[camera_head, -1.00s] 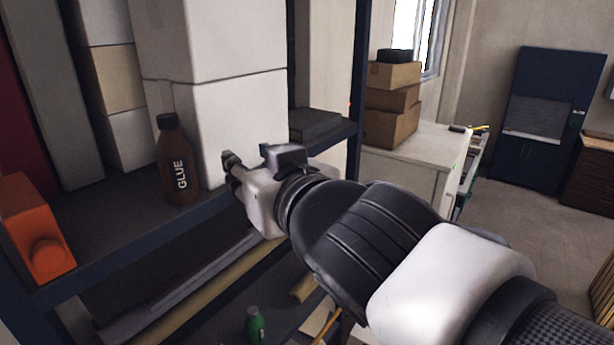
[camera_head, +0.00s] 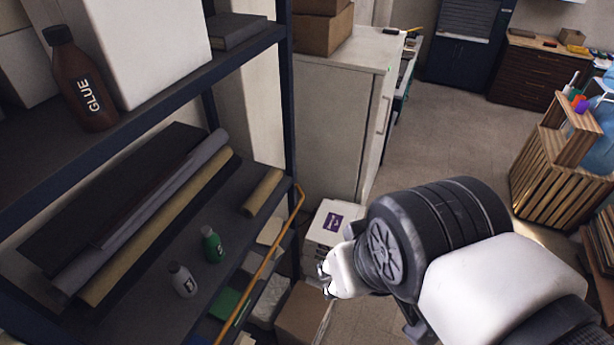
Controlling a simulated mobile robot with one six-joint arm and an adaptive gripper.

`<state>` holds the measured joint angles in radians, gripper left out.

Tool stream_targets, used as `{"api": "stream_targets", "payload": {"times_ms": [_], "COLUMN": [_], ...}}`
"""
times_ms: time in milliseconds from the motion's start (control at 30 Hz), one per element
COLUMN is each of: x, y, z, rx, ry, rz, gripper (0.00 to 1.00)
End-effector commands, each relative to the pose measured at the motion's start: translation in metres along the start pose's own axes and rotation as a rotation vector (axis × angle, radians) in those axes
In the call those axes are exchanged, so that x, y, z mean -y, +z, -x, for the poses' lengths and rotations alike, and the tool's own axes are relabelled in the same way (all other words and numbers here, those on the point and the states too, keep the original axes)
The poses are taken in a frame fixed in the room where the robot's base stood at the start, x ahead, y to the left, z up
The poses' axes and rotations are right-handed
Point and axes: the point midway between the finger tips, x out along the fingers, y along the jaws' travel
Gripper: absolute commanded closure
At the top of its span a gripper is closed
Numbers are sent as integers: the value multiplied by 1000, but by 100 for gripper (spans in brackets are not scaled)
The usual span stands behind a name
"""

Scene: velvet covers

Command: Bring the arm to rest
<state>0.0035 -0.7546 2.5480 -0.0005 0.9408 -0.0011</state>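My gripper (camera_head: 326,277) is at the lower middle of the head view, at the end of my arm. It is small and partly hidden behind my wrist, and its fingers point left toward the lower shelf. I cannot make out whether the fingers are apart. I see no object in it. It hangs in the air to the right of the dark shelf unit (camera_head: 243,180), in front of a white box with a purple label (camera_head: 329,226).
A brown glue bottle (camera_head: 80,85) stands on the upper shelf. Rolls, a green bottle (camera_head: 212,244) and a grey bottle (camera_head: 182,280) are on the lower shelf. An orange-yellow cane (camera_head: 268,262) leans at the shelf's front. Wooden crates (camera_head: 560,160) stand right. Floor between is open.

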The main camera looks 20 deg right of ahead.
Motion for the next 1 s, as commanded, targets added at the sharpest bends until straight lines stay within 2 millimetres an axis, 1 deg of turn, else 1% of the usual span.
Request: {"api": "stream_targets", "payload": {"times_ms": [33,167,267,400,767,800,900,1000], "x": [0,0,0,0,0,0,0,0], "y": [4,16,28,48,95,100,113,122], "z": [-10,-37,-66,-111,-221,-233,-262,-284], "rx": [0,0,0,0,0,-1,0,0], "ry": [0,0,0,0,0,0,0,0], "rz": [0,0,0,0,0,0,0,0], "gripper": [66,66,66,66,66,66,66,66]}}
